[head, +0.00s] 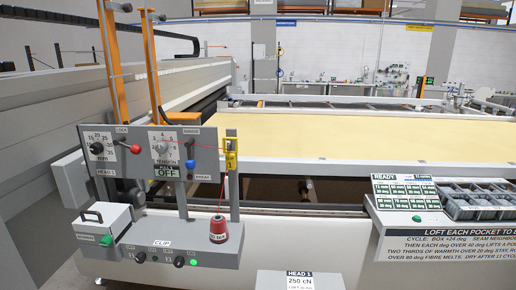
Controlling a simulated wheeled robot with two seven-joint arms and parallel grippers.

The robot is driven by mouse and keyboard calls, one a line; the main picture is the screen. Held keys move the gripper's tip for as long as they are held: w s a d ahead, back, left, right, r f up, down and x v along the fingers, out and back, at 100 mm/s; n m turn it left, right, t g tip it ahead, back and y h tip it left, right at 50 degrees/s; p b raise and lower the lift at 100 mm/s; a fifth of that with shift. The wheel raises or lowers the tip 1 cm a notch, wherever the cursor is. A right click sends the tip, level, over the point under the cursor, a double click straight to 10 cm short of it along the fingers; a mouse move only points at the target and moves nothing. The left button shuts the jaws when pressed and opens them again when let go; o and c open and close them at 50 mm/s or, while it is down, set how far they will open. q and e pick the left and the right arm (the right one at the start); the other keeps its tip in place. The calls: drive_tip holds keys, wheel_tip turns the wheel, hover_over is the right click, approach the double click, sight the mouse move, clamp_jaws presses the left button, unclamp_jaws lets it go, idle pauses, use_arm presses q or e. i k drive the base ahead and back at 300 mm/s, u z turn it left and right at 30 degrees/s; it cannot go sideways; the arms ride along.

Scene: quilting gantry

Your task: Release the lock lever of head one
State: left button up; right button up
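The grey panel of head one (185,141) stands at the left, with a "HEAD 1" label at its lower left. Its lock lever (135,149), under the word "LOCK", ends in a red ball knob. The lever tilts down to the right between a millimetre dial (97,148) and a tension dial (163,149). Nothing touches the lever. Neither of my grippers shows in the head view.
A blue-knobbed lever (190,164) and an "OFF" display (167,171) are close by on the panel. A red thread cone (219,230) stands below on a ledge. A yellow upright (231,153) is at the right. Space before the panel looks clear.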

sight(135, 149)
drive_tip(key=z, duration=1.95)
drive_tip(key=k, duration=1.1)
drive_tip(key=u, duration=1.9)
drive_tip(key=i, duration=0.45)
drive_tip(key=z, duration=0.05)
